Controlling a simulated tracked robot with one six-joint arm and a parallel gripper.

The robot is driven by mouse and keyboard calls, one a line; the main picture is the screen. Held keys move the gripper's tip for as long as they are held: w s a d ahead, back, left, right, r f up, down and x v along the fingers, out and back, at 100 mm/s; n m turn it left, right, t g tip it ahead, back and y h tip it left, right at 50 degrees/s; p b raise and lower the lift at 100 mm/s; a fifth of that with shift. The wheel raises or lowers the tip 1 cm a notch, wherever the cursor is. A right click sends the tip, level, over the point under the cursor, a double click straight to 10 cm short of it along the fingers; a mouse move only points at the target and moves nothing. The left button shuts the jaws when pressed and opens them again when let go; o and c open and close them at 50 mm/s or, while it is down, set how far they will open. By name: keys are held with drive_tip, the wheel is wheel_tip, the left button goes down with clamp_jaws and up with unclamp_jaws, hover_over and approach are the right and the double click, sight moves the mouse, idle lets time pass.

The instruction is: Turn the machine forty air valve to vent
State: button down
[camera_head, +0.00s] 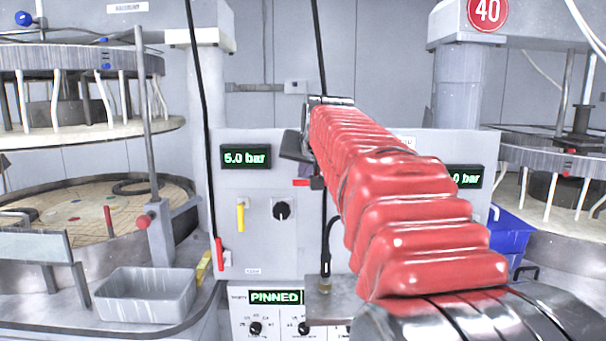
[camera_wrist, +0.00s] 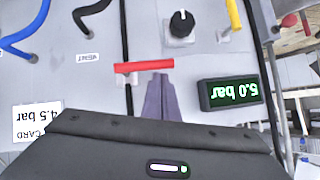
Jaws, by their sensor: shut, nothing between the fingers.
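A red valve handle (camera_wrist: 143,66) lies level on the grey panel in the wrist view, its pale mount near the left end. Its red end (camera_head: 301,183) shows in the head view beside my arm; the rest is hidden. My gripper (camera_wrist: 160,77) is shut and empty, its purple-grey fingertips at the handle's edge near the right end; I cannot tell if they touch. A small label (camera_wrist: 88,58), upside down, seems to read VENT. A 5.0 bar display (camera_wrist: 230,93) sits beside the handle, and also shows in the head view (camera_head: 245,158). A red 40 sign (camera_head: 487,11) hangs upper right.
A black knob (camera_head: 281,210) and yellow lever (camera_head: 240,216) sit below the display. Another red lever (camera_head: 219,253) stands at the panel's left edge. A dark hose (camera_wrist: 126,30) passes behind the handle. A grey bin (camera_head: 145,294) stands lower left.

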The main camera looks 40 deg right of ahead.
drive_tip(key=shift+r, duration=0.45)
drive_tip(key=s+a+r, duration=0.5)
drive_tip(key=s+r, duration=0.2)
drive_tip(key=r, duration=0.2)
drive_tip(key=shift+s+r, duration=0.15)
drive_tip(key=shift+s, duration=0.15)
idle(0.7)
